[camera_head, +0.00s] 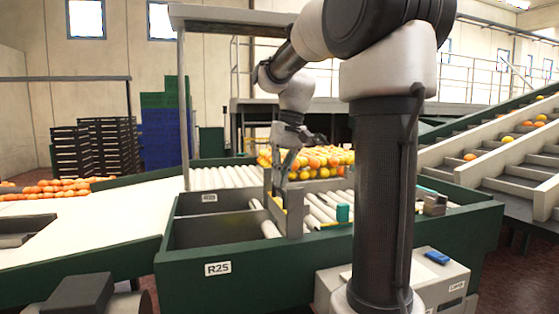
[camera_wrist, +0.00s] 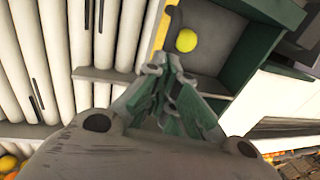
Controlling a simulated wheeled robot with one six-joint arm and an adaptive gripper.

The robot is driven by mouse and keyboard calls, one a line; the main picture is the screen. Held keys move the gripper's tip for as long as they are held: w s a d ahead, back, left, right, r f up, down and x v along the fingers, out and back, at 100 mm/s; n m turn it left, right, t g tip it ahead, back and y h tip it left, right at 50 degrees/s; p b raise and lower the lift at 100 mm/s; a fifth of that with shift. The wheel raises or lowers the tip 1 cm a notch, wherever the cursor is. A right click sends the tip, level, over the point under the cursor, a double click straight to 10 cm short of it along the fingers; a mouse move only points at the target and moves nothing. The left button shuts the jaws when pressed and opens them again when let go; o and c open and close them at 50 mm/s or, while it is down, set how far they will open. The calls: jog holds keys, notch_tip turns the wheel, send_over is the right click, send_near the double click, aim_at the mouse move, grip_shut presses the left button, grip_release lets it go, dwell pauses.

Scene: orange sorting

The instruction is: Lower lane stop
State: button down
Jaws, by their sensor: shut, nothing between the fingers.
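What looks like the lane stop, a grey upright plate with a yellow edge (camera_head: 294,212), stands across the end of the roller lane (camera_head: 322,208) in the head view. My gripper (camera_head: 281,183) points down just above and beside it, with its fingers overlapping the upright parts there. In the wrist view my gripper (camera_wrist: 168,72) has its grey-green fingers drawn together, with nothing held. A yellow strip (camera_wrist: 159,28) passes just beyond the fingertips, between the pale rollers (camera_wrist: 103,30) and a dark compartment (camera_wrist: 212,72). I cannot tell whether the fingertips touch the stop.
A yellow-green fruit (camera_wrist: 186,40) lies in the dark compartment. Oranges and lemons (camera_head: 312,160) are heaped behind the lane. The green sorter wall (camera_head: 262,258) is marked R25. A teal block (camera_head: 342,212) sits by the rollers. A grey post (camera_head: 184,110) rises at left.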

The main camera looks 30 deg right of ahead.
jog(key=shift+s+f, duration=0.1)
jog(key=shift+f, duration=2)
jog(key=shift+r, duration=0.5)
notch_tip(320, 180, up, 13)
send_over(278, 202)
jog(key=s+d, duration=0.1)
jog(key=d, duration=0.2)
jog(key=shift+r, duration=0.2)
jog(key=shift+s, duration=0.15)
